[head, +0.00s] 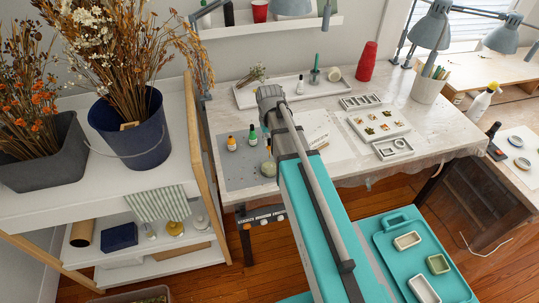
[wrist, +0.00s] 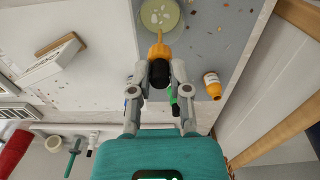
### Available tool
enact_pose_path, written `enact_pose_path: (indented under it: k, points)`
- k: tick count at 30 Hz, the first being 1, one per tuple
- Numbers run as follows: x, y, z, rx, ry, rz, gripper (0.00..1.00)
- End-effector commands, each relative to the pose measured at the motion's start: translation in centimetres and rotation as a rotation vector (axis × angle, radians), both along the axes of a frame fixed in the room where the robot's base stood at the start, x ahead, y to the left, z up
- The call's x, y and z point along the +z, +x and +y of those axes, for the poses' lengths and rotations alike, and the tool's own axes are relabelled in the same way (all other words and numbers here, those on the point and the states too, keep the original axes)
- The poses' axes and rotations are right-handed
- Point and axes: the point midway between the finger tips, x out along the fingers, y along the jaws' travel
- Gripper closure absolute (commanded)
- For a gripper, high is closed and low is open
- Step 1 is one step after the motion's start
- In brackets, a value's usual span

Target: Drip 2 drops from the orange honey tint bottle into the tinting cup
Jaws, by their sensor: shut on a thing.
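In the wrist view my gripper (wrist: 161,76) is shut on a small bottle (wrist: 158,50) with an orange, pointed end and a black rounded part between the fingertips. Its orange end points toward the tinting cup (wrist: 161,14), a round cup with pale greenish contents and several lighter patches, cut by the top edge. The bottle's tip appears close to the cup's rim; its height and any drops cannot be told. The cup also shows in the head view (head: 268,168), beside my arm.
Another orange bottle with a white label (wrist: 211,85) stands on the grey mat (head: 237,173). A green-topped bottle (head: 253,137) stands near it, partly hidden by my fingers in the wrist view. White molds (head: 378,125) and red cups (head: 366,62) lie farther right and back.

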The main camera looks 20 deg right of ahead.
Motion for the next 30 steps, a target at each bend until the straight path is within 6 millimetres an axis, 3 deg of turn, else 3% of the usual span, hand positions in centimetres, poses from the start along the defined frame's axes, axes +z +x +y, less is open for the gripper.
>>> enact_pose_path:
  k: [15,30]
  points:
    - [3.2,0.0,0.0,0.0,0.0,0.0,0.89]
    - [3.4,0.0,0.0,0.0,0.0,0.0,0.89]
